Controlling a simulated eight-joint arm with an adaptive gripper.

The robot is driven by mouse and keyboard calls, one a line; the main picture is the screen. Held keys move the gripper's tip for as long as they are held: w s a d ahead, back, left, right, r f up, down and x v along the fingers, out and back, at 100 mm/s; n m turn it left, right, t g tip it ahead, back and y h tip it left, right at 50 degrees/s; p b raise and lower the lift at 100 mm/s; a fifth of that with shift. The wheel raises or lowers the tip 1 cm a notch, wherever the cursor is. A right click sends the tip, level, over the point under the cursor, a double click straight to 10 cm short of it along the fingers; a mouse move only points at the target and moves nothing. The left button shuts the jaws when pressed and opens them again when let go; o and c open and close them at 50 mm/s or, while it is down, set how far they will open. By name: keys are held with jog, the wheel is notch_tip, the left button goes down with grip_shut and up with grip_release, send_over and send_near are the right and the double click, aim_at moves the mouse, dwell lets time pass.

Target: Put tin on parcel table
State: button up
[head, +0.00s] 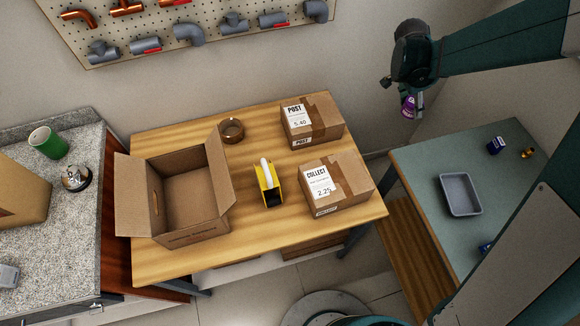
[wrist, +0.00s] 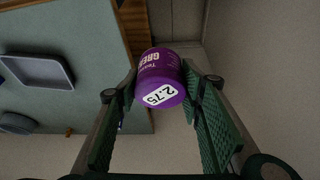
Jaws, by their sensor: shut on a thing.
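A purple tin (head: 408,107) is held in my gripper (head: 411,98), high up near the wall, between the two tables in the head view. In the wrist view, the purple tin (wrist: 161,78) with a white "2.75" label sits between the two green fingers of my gripper (wrist: 160,88), which are shut on it. The wooden parcel table (head: 262,231) stands left of the gripper in the head view. It bears an open cardboard box (head: 186,239), two closed parcels marked "POST" (head: 325,113) and "COLLECT" (head: 350,177), a tape roll (head: 231,130) and a yellow tape dispenser (head: 268,186).
A grey-green table (head: 418,167) at the right holds a grey tray (head: 460,195), a blue tin (head: 496,145) and a small brass fitting (head: 528,153). A speckled counter (head: 86,220) stands at the left. Bare wood shows at the parcel table's front and between box and parcels.

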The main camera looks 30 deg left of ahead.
jog(key=s+a+n, duration=0.1)
jog(key=s+a, duration=0.2)
jog(key=a, duration=0.9)
jog(key=s+a+f+n+y, duration=0.1)
jog(key=s+a, duration=0.3)
jog(key=a, duration=0.8)
jog(key=s+a+f+n+t, duration=0.1)
jog(key=s+a+n, duration=0.2)
jog(key=a, duration=1)
jog(key=shift+s+a+y, duration=0.1)
jog(key=shift+s+y, duration=0.3)
jog(key=shift+s, duration=0.1)
jog(key=s+a+f+n+y, duration=0.1)
jog(key=s+a+n, duration=0.4)
jog(key=s+a, duration=2.2)
jog(key=shift+a+f+t+y, duration=0.4)
jog(key=shift+a+f, duration=0.1)
jog(key=shift+f, duration=0.15)
jog(key=shift+f, duration=0.1)
jog(key=shift+f, duration=3.05)
jog(key=shift+f, duration=1.85)
jog(key=shift+f+b, duration=0.15)
jog(key=shift+b, duration=0.25)
